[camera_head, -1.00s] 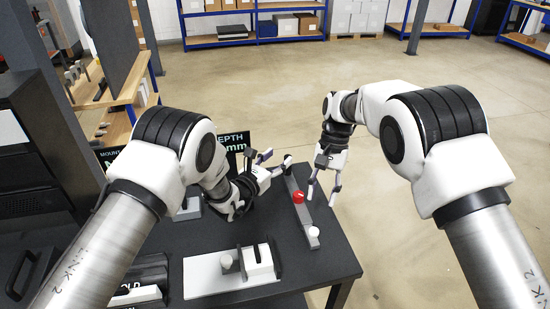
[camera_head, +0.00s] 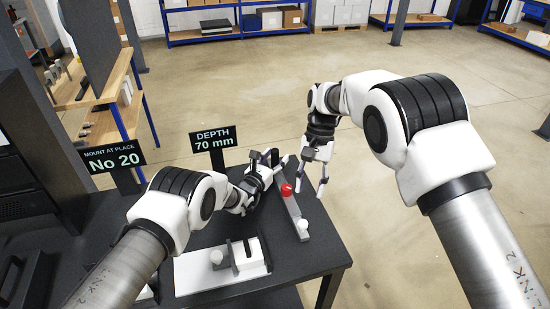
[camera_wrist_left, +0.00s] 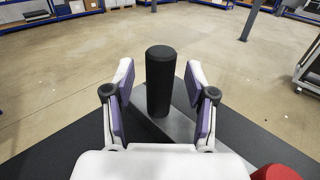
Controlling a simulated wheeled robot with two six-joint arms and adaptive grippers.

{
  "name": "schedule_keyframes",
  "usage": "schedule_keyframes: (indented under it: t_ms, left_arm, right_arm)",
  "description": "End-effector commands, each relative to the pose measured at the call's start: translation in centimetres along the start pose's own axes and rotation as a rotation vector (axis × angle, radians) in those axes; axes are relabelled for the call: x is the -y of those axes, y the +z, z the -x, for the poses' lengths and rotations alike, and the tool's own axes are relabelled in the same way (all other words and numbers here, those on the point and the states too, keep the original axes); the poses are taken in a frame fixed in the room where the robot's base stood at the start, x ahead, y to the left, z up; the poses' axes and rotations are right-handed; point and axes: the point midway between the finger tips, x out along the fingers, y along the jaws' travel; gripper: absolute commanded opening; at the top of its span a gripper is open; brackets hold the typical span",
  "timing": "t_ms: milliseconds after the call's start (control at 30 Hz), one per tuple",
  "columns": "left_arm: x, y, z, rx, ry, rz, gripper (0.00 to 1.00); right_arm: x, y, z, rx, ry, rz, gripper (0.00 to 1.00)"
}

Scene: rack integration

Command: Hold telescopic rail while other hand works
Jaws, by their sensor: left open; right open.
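The telescopic rail (camera_head: 294,211) appears to be the long grey bar lying along the right part of the dark table, with a red knob (camera_head: 287,190) and a white knob (camera_head: 303,225) on it. A black upright post (camera_wrist_left: 160,80) stands at its far end. My left gripper (camera_head: 269,158) is at that far end. In the left wrist view its open fingers (camera_wrist_left: 160,103) stand on either side of the post, with gaps visible. My right gripper (camera_head: 309,182) is open and empty, pointing down just right of the rail near the red knob.
A white fixture with a slotted block (camera_head: 247,259) sits on the near part of the table. Signs reading "No 20" (camera_head: 110,158) and "DEPTH 70 mm" (camera_head: 212,141) stand behind. A dark cabinet (camera_head: 25,150) is at left. Open floor lies right of the table.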

Motion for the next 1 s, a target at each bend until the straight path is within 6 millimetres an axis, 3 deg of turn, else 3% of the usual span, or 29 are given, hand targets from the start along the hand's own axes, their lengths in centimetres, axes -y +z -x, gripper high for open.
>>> schedule_keyframes:
  t_ms: [233, 267, 400, 1000]
  left_arm:
    - [0.0, 0.01, -0.13, -0.001, 0.0, -0.001, 0.56]
    - [0.0, 0.02, -0.13, -0.001, 0.0, -0.001, 0.49]
    - [-0.01, 0.02, -0.12, -0.001, 0.0, -0.001, 0.0]
    - [-0.01, -0.1, -0.09, -0.001, 0.0, -0.001, 0.0]
  right_arm:
    - [0.0, 0.0, 0.0, 0.0, 0.0, 0.0, 0.42]
    - [0.0, 0.0, 0.0, 0.0, 0.0, 0.0, 0.42]
    - [0.0, 0.0, 0.0, 0.0, 0.0, 0.0, 0.42]
    - [0.0, -0.04, -0.12, 0.0, 0.0, 0.0, 0.42]
